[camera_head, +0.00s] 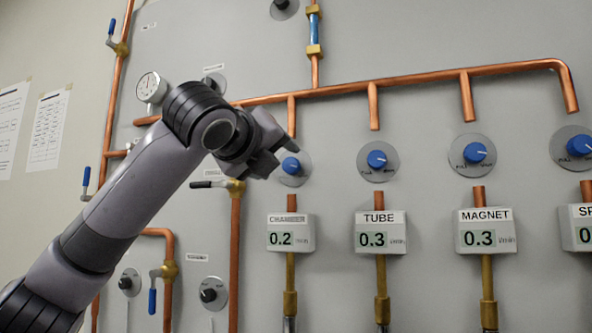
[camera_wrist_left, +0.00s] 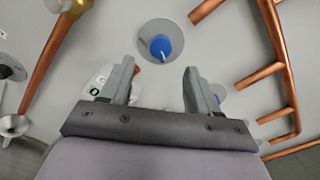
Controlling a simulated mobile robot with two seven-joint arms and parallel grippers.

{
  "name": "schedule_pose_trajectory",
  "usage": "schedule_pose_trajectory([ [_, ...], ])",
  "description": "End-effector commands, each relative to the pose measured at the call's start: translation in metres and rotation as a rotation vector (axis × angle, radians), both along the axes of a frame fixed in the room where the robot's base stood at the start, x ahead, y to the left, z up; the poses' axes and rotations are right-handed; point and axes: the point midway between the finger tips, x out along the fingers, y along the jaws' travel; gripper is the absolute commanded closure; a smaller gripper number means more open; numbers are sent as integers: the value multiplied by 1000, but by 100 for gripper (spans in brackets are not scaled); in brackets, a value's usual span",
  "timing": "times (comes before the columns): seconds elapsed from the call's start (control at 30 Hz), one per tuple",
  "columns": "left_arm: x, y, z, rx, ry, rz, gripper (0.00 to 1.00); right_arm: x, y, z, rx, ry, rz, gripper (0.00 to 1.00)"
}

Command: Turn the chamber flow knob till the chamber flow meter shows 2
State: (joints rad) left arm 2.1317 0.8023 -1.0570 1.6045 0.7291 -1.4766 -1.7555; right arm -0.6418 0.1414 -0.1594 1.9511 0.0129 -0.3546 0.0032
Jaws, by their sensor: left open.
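The blue chamber flow knob (camera_head: 291,165) sits on a round grey plate on the wall, above the CHAMBER flow meter (camera_head: 288,234), which reads 0.2. My left gripper (camera_head: 280,154) is just to the left of and in front of this knob in the head view, partly over its plate. In the left wrist view a blue knob (camera_wrist_left: 160,47) lies ahead of the left gripper (camera_wrist_left: 158,78), between and beyond its open fingers. The fingers are apart and empty, and I see no contact with the knob. My right gripper is not in view.
A copper pipe (camera_head: 420,78) runs across above the knobs. The blue TUBE knob (camera_head: 377,159) and MAGNET knob (camera_head: 475,152) are to the right, over meters reading 0.3 each. A valve with a dark lever (camera_head: 209,184) and a round gauge (camera_head: 151,87) are near my left arm.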

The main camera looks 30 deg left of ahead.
Motion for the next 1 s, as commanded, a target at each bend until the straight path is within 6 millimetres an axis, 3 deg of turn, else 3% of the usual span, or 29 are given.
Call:
schedule_pose_trajectory([
  [0.13,8,4,3,2,0,3,39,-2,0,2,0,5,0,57],
  [0.5,60,15,2,1,1,2,39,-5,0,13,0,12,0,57],
  [0.87,68,17,1,2,-2,2,39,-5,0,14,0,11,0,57],
  [0.9,68,17,1,2,-2,2,42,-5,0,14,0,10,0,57],
  [1.0,68,17,1,1,-2,0,75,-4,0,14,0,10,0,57],
])
